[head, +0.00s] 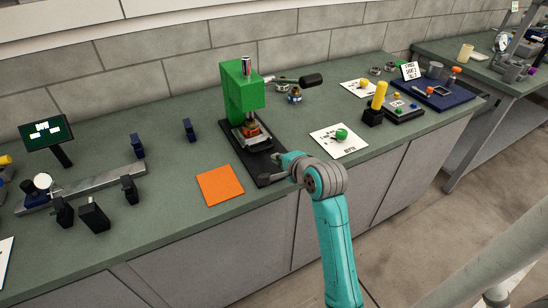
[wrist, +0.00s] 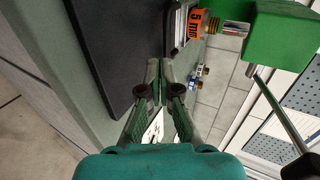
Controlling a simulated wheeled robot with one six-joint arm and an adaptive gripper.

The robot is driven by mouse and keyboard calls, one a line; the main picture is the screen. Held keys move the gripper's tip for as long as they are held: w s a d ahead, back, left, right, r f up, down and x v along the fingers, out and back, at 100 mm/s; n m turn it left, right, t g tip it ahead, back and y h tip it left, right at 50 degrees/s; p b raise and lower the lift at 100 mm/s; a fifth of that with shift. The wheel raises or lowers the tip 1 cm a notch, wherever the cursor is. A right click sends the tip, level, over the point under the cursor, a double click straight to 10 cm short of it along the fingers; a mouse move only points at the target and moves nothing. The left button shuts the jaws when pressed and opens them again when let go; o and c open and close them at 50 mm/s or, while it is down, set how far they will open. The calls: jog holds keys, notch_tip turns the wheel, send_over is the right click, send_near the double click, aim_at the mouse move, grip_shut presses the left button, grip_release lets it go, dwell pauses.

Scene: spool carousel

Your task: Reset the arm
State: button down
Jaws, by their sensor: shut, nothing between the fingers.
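My arm (head: 335,235) is teal and reaches over the front edge of the bench. My gripper (wrist: 162,90) is shut with nothing between its fingers. In the head view its end is beside the black base of the green press (head: 243,97), at the bench's front, and its fingertips are hard to make out. In the wrist view the black base plate (wrist: 115,45) lies close to the left of the fingers. The green press head (wrist: 285,32) and an orange block marked "5 mm" (wrist: 197,23) show at the top right.
An orange square (head: 220,185) lies left of the press. A white card with a green knob (head: 341,135) lies to the right. A screen (head: 46,131) and black stands are at the left. Open floor lies in front of the bench.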

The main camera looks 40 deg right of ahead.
jog(key=shift+v, duration=2.8)
jog(key=shift+f, duration=0.1)
jog(key=s+a+f+n, duration=0.1)
jog(key=a+f, duration=0.1)
jog(key=s+a+f+n, duration=0.1)
jog(key=a+f, duration=0.1)
jog(key=f, duration=0.1)
jog(key=s+a+f+n, duration=0.1)
jog(key=a+f, duration=0.1)
jog(key=shift+s+a+f, duration=0.15)
jog(key=shift+s+a, duration=0.05)
jog(key=shift+a, duration=0.05)
jog(key=s+a+f+n+t, duration=0.1)
jog(key=s+a+f+n, duration=0.5)
jog(key=s+a, duration=0.25)
jog(key=s+a+n+y, duration=0.1)
jog(key=s+a+n, duration=0.1)
jog(key=s+n, duration=0.2)
jog(key=s+a+r+n+t+y, duration=0.1)
jog(key=s+a+n, duration=0.2)
jog(key=s, duration=0.8)
jog(key=s+a+r+n+y, duration=0.1)
jog(key=s+a+n, duration=0.1)
jog(key=s+n, duration=0.3)
jog(key=shift+s+a+r+t, duration=0.25)
jog(key=shift+s+t, duration=0.15)
jog(key=shift+s, duration=0.75)
